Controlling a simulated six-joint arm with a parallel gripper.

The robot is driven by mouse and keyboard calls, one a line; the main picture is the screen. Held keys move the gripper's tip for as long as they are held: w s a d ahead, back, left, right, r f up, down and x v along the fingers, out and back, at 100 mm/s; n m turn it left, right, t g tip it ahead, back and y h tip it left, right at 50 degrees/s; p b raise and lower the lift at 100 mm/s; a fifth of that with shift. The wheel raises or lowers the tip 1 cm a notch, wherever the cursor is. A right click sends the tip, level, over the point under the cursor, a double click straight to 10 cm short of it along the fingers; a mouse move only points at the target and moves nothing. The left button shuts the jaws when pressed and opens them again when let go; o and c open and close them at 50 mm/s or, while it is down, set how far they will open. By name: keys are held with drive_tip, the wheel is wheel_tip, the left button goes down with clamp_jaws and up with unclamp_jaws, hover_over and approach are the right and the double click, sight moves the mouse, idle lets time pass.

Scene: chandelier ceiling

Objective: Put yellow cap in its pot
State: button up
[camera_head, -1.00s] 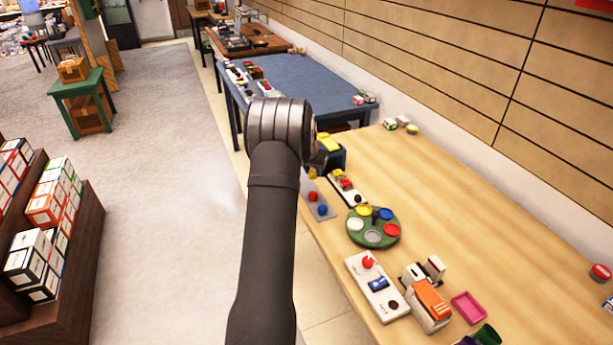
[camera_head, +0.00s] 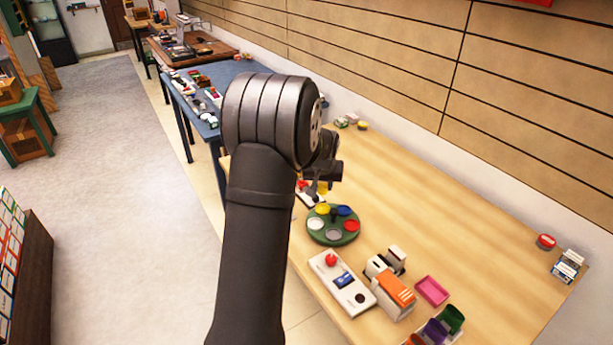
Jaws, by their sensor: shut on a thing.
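My gripper (camera_head: 317,190) hangs below the dark arm, over the left edge of the wooden table. It is shut on a small yellow piece, the yellow cap (camera_head: 323,187), of which only a bit shows. Just below it in the picture is a round green tray (camera_head: 333,243) with several coloured round pots. The yellow pot (camera_head: 322,210) is at its upper left, nearest my gripper. The blue pot (camera_head: 344,211), red pot (camera_head: 351,226), grey pot (camera_head: 334,234) and white pot (camera_head: 315,224) sit around it. The cap is apart from the yellow pot.
A white board (camera_head: 341,283) with a red knob lies in front of the tray. An orange and white box (camera_head: 393,295), a pink tray (camera_head: 432,291) and purple and green cups (camera_head: 450,319) stand right of it. The table's (camera_head: 450,220) middle is clear.

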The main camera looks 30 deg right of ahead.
drive_tip(key=shift+s+f, duration=0.1)
drive_tip(key=shift+s, duration=0.1)
drive_tip(key=shift+f, duration=2.35)
drive_tip(key=shift+f, duration=1.1)
idle(0.5)
drive_tip(key=o, duration=1.4)
drive_tip(key=shift+r, duration=0.1)
drive_tip(key=shift+r, duration=3.7)
drive_tip(key=shift+f, duration=0.1)
